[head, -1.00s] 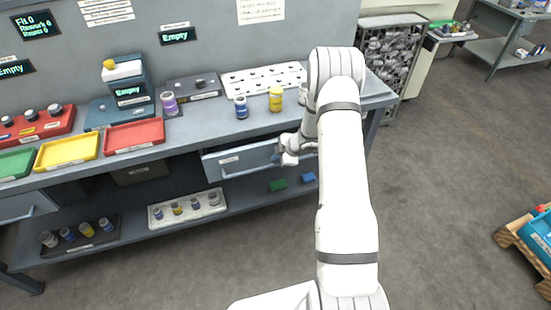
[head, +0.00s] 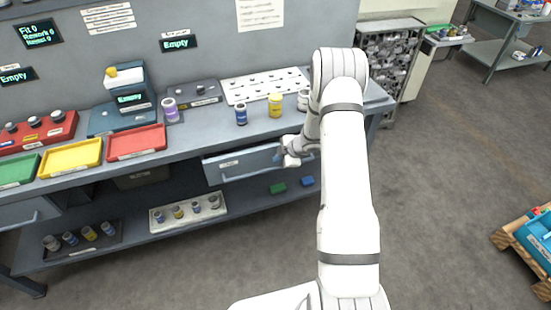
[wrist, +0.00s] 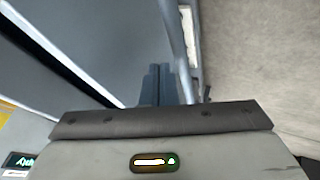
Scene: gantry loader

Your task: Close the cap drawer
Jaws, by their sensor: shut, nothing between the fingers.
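The drawer (head: 236,164) with a pale label sits under the bench top, right of the trays, its blue-grey front facing me. It seems to stand out a little from the bench; I cannot tell how far. My gripper (head: 287,160) is at the right part of the drawer front, and my wrist hides that end. In the wrist view, my two dark fingers (wrist: 157,85) are together with nothing between them, close beside a blue-grey bar (wrist: 177,45). A white label (wrist: 188,30) shows beyond the bar. I cannot tell whether the fingers touch the drawer.
On the bench stand a red tray (head: 137,142), a yellow tray (head: 70,158), a blue jar (head: 241,111) and a yellow jar (head: 275,105). The lower shelf holds a white tray (head: 187,222) of jars. Open floor (head: 430,190) lies right of my arm.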

